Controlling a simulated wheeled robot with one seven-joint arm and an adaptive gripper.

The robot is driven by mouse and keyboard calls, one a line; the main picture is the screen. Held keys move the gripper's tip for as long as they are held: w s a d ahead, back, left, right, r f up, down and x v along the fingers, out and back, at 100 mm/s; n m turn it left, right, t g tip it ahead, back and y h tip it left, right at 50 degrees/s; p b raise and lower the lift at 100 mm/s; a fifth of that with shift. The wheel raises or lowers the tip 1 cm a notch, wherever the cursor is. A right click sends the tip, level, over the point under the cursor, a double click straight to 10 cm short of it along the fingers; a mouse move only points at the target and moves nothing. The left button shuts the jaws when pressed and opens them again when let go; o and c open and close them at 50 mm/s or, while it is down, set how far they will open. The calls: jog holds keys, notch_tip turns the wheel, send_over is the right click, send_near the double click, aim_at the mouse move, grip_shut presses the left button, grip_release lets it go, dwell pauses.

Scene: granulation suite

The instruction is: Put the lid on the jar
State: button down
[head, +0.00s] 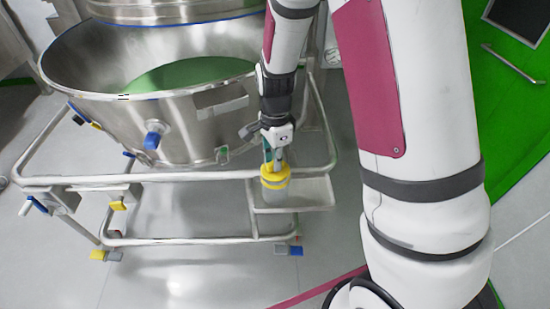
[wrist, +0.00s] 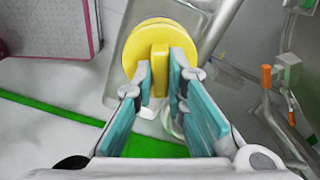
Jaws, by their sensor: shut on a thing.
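A yellow round lid (head: 275,171) with a raised grip bar is held by my gripper (head: 273,158). In the wrist view the teal fingers of my gripper (wrist: 160,72) are shut on the bar of the lid (wrist: 134,47), one on each side. A pale, translucent jar (head: 275,197) stands on the small steel shelf, directly under the lid in the head view. The lid is at the jar's top. I cannot tell whether it is seated or slightly above. The lid hides the jar's mouth in both views.
The small steel shelf (head: 312,194) is part of a tubular trolley frame (head: 190,177). A large steel bowl (head: 110,115) stands behind and to the left, close to my arm. The shelf is free to the right of the jar.

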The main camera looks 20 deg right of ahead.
jog(key=shift+f+b, duration=0.35)
jog(key=shift+f, duration=0.3)
jog(key=c, duration=1.5)
grip_release()
jog(key=shift+c, duration=0.2)
jog(key=shift+r, duration=0.1)
notch_tip(320, 180, up, 12)
jog(key=s+r+n+t+p, duration=0.2)
jog(key=s+r+n, duration=0.6)
jog(key=s, duration=0.4)
jog(key=s+r+n+t+p, duration=0.2)
jog(key=s+r+n+p, duration=0.2)
jog(key=s+r+n, duration=0.5)
jog(key=s+r, duration=0.2)
jog(key=s, duration=0.2)
jog(key=shift+d, duration=0.15)
